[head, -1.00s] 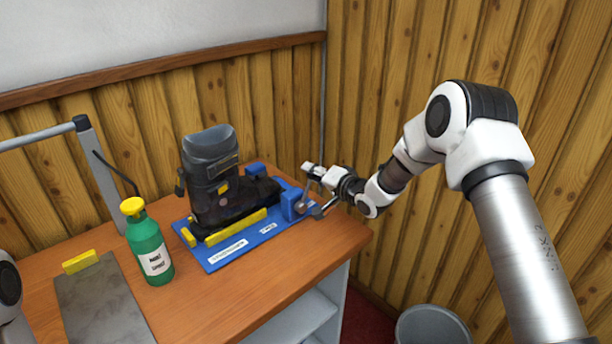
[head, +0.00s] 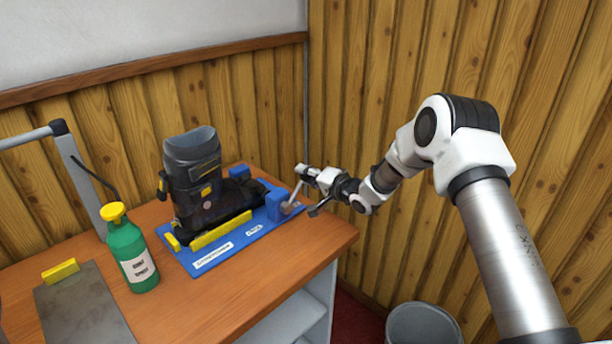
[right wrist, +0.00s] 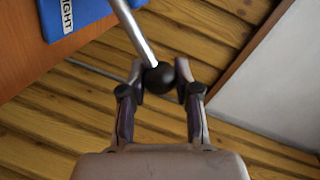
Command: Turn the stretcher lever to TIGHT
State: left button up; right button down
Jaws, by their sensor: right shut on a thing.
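The stretcher lever is a silver rod (head: 293,193) rising from a blue block (head: 279,206) at the right end of the blue stretcher base (head: 215,262). A dark boot (head: 195,180) stands on that base. In the right wrist view the lever (right wrist: 133,35) ends in a black ball knob (right wrist: 159,78) between the fingers of my right gripper (right wrist: 160,88). The gripper is shut on the knob; in the head view it (head: 309,190) is at the lever's upper end. A label (right wrist: 67,15) reading "IGHT", partly cut off, shows on the base. My left gripper is out of view.
A green bottle (head: 131,254) with a yellow cap stands left of the base. A grey plate (head: 85,310) and a yellow block (head: 61,271) lie farther left, near a grey lamp-like post (head: 77,185). A bin (head: 424,325) stands on the floor at right. The bench front is clear.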

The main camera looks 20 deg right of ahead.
jog(key=shift+s+f, duration=0.1)
jog(key=shift+f, duration=0.15)
jog(key=c, duration=0.8)
grip_release()
jog(key=v, duration=1.1)
jog(key=shift+s+d+r, duration=0.15)
jog(key=shift+s, duration=0.2)
